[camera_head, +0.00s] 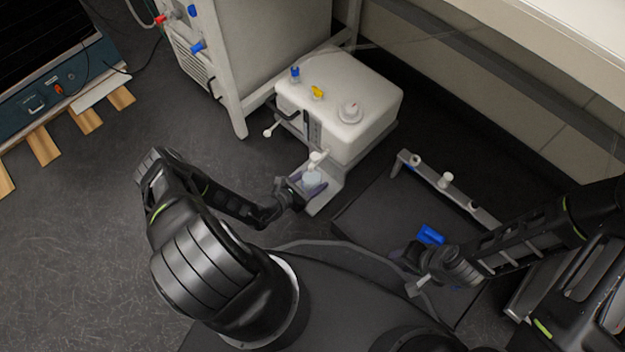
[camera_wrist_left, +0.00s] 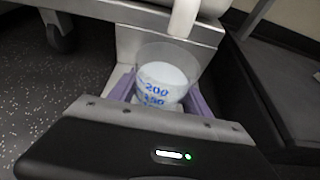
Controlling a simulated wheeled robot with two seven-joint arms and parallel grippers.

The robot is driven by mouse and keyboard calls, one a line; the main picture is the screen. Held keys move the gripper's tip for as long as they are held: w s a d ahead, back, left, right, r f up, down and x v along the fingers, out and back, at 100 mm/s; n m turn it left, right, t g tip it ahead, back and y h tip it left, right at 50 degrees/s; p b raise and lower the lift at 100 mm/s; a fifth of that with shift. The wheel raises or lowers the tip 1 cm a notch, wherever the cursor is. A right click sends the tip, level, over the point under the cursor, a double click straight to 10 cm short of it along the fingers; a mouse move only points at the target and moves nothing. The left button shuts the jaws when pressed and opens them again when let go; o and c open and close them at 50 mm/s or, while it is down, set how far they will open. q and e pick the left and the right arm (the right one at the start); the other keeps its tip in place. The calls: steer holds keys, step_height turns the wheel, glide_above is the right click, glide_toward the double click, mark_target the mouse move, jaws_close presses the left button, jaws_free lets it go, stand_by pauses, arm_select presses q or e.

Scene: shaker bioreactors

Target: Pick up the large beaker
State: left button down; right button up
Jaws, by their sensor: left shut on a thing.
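The large beaker (camera_head: 312,178) is clear, with pale contents, below the white spout at the front of a white tank. In the left wrist view the beaker (camera_wrist_left: 163,76) shows blue marks, one reading 200. My left gripper (camera_head: 308,187) is shut on it, with a purple finger (camera_wrist_left: 197,102) on each side. The beaker looks upright at the light metal ledge; I cannot tell whether its base touches. The gripper body hides its lower part. My right gripper (camera_head: 415,262) is at the lower right, away from the beaker, and its fingers are unclear.
The white tank (camera_head: 345,100) has blue, yellow and white fittings on top. Its spout (camera_wrist_left: 184,18) hangs close over the beaker. A low metal rail (camera_head: 470,203) and a blue object (camera_head: 430,235) are to the right. Open dark floor (camera_head: 90,220) is at left.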

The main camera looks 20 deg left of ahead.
arm_select(q)
steer(key=shift+r+p, duration=0.4)
steer(key=shift+r, duration=0.2)
steer(key=shift+s+a+r, duration=0.1)
steer(key=shift+s+r, duration=0.05)
steer(key=shift+r, duration=0.05)
steer(key=s+a+p, duration=0.1)
steer(key=s+a, duration=0.1)
steer(key=s, duration=0.3)
steer(key=s+a+p, duration=0.1)
steer(key=s+a, duration=0.1)
steer(key=s, duration=0.4)
steer(key=s+a+p, duration=0.1)
steer(key=s, duration=0.4)
steer(key=shift+s+a+f, duration=0.15)
steer(key=shift+s+a, duration=0.2)
steer(key=shift+a, duration=0.05)
